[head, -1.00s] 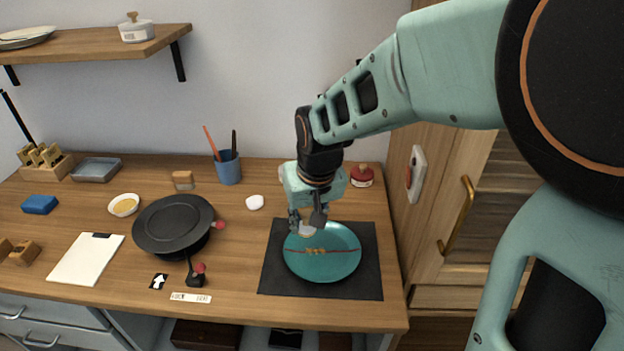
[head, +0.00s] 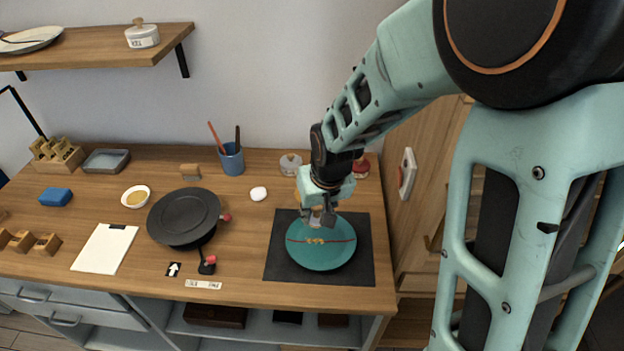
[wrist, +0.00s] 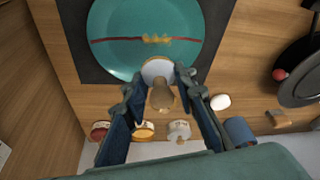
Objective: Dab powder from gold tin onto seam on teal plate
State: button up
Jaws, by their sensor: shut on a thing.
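The teal plate (head: 325,258) lies on a dark mat, with a dark red seam across it. Gold powder (head: 315,241) sits on the middle of the seam and also shows in the wrist view (wrist: 157,39). My gripper (head: 322,214) is shut on a dabber with a wooden knob (wrist: 162,98) and a pale round pad (wrist: 157,69). It is over the plate's back rim; I cannot tell whether the pad touches. The gold tin (wrist: 143,131) stands behind the plate, between a red tin (wrist: 99,131) and a grey-white tin (wrist: 180,131).
The dark mat (head: 283,262) lies near the counter's right end, by a wooden cabinet. A black round turntable-like piece (head: 184,217), a white stone-like object (head: 258,194) and a blue cup (head: 231,159) stand to the left. A bowl of gold-coloured contents (head: 136,197) is farther left.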

aim_at(306, 237)
jog(key=shift+s+d+r+p, duration=0.3)
jog(key=shift+d+p, duration=0.3)
jog(key=shift+p, duration=0.7)
jog(key=shift+f+b, duration=1.6)
jog(key=shift+f, duration=0.8)
jog(key=shift+w+a+f+b, duration=0.1)
jog(key=shift+a+f+b, duration=0.1)
jog(key=shift+a+b, duration=0.25)
jog(key=shift+w+a+f+b, duration=0.15)
jog(key=shift+a+b, duration=0.15)
jog(key=shift+a, duration=0.95)
jog(key=shift+f+b, duration=0.9)
jog(key=shift+b, duration=0.25)
jog(key=shift+s, duration=0.15)
